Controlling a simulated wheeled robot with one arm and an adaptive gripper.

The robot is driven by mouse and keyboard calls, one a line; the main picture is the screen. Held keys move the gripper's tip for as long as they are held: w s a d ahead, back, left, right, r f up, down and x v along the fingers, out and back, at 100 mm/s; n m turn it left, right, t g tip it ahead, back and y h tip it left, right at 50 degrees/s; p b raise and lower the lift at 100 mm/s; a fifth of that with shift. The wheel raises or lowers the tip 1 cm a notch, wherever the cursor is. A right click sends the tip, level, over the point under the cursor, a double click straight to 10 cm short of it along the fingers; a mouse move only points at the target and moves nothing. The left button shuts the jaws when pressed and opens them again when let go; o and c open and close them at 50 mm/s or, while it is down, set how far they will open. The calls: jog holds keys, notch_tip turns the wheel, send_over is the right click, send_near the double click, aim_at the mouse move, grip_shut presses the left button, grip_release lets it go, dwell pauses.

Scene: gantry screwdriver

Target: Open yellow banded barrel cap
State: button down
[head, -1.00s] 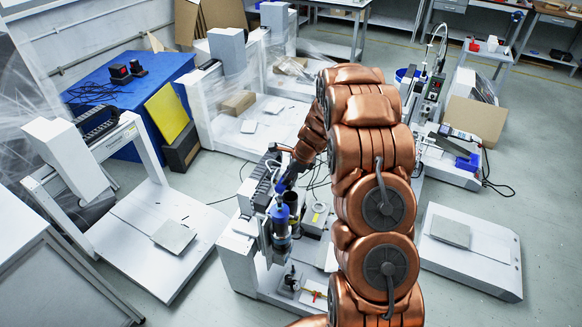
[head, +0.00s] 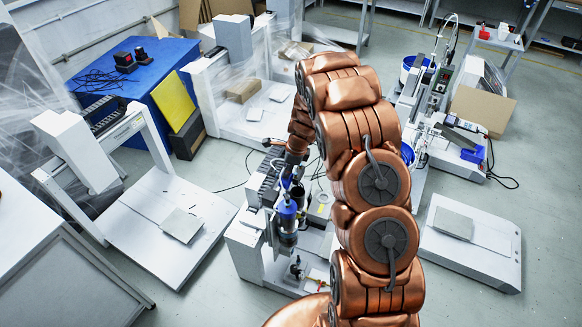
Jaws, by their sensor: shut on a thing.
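My copper arm reaches over the middle gantry machine (head: 245,240). My gripper (head: 292,180) is low at the machine's back, behind the blue-topped screwdriver unit (head: 287,215). It is small and dark here, partly covered by the wrist. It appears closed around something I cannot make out. A small blue piece shows right at it. A dark cylinder (head: 297,194) stands just below the gripper; I cannot tell whether they touch. A pale round part with a yellow ring (head: 321,209) stands to the right of the dark cylinder, apart from the gripper. I cannot clearly make out a cap.
A left gantry frame with a flat base (head: 150,215) and a low right machine base (head: 485,250) flank the middle machine. A blue table (head: 150,75) stands at the back left. Another machine (head: 425,105) stands at the back right. Bare floor lies between them.

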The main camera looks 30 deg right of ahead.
jog(key=shift+w+a, duration=0.6)
jog(key=shift+w, duration=0.2)
jog(key=c, duration=1.1)
grip_release()
jog(key=shift+f, duration=0.1)
jog(key=v, duration=1.2)
